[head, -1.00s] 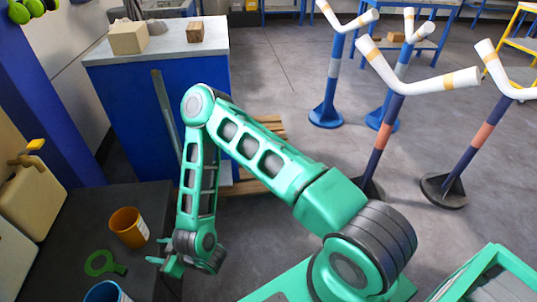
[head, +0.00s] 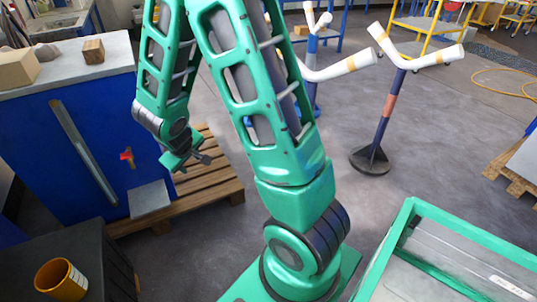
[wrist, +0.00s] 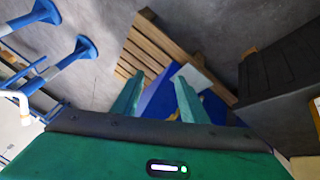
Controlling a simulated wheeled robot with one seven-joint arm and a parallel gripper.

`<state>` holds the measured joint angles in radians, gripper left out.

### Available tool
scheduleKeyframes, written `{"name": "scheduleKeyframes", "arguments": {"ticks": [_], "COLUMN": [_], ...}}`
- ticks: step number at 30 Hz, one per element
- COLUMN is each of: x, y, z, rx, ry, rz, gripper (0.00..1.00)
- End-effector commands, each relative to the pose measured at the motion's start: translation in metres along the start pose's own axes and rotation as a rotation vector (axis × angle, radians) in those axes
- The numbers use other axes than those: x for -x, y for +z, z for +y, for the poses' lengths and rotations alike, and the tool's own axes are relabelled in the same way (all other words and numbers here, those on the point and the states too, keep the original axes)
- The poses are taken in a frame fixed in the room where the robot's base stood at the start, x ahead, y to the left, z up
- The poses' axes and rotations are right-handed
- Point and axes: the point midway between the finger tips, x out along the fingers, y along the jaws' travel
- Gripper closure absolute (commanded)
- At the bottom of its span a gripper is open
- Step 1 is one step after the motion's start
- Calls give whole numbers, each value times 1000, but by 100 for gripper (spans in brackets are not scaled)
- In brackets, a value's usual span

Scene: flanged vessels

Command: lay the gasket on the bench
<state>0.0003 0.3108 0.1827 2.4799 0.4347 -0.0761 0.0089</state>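The gasket is not visible in either current view. My gripper (head: 187,158) hangs in the air in front of the blue cabinet, over the area of the wooden pallet. In the wrist view its two green fingers (wrist: 157,98) stand apart with nothing held between them; the blue cabinet and pallet show beyond. The dark bench (head: 95,250) is at the lower left of the head view, partly cut off by the frame. An orange cup (head: 61,279) stands on it. The gripper is to the right of the bench, clear of it.
The blue cabinet (head: 35,150) has a pale top bearing blocks, and a wooden pallet (head: 215,185) lies at its foot. A green-framed bin (head: 395,235) is at lower right. A Y-topped stand (head: 388,105) rises from open grey floor.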

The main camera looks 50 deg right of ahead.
Motion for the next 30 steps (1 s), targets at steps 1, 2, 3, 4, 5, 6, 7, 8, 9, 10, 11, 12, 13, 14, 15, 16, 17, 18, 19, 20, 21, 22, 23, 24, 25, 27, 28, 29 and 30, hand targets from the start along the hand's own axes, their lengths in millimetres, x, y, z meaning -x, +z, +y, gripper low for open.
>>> {"name": "scheduleKeyframes", "arguments": {"ticks": [1, 2, 3, 4, 5, 6, 7, 8, 9, 10, 11, 12, 13, 14, 15, 16, 17, 18, 19, 20, 21, 22, 23, 24, 25, 27, 28, 29, 30], "x": [15, 23, 34, 42, 50, 62, 71, 80, 92, 101, 110, 122, 132, 141, 154, 163, 173, 185, 194, 202, 212, 219, 226, 233, 238, 246, 248, 250, 252], "y": [7, 13, 22, 29, 36, 46, 54, 61, 72, 80, 89, 100, 109, 118, 129, 138, 146, 157, 165, 172, 182, 188, 194, 201, 205, 212, 214, 216, 218], "z": [22, 32, 45, 54, 62, 72, 80, 86, 94, 99, 104, 108, 112, 114, 117, 118, 119, 119, 119, 118, 116, 115, 114, 112, 111, 109, 109, 108, 108], "rx": [-46, -69, -103, -127, -152, -185, -211, -236, -270, -294, -320, -352, -376, -399, -431, -454, -476, -503, -523, -540, -561, -574, -586, -600, -608, -622, -626, -630, -632], "ry": [16, 20, 26, 29, 30, 30, 29, 26, 22, 17, 10, 0, -9, -19, -34, -46, -60, -80, -94, -108, -128, -142, -155, -170, -181, -200, -206, -211, -215], "rz": [-29, -52, -81, -104, -127, -155, -177, -197, -225, -245, -266, -292, -312, -331, -356, -374, -390, -413, -428, -442, -461, -473, -484, -497, -505, -519, -524, -529, -532], "gripper": [60, 60, 60, 60, 60, 60, 60, 60, 60, 60, 60, 60, 60, 60, 60, 60, 60, 60, 60, 60, 60, 60, 60, 60, 60, 60, 56, 56, 56]}}
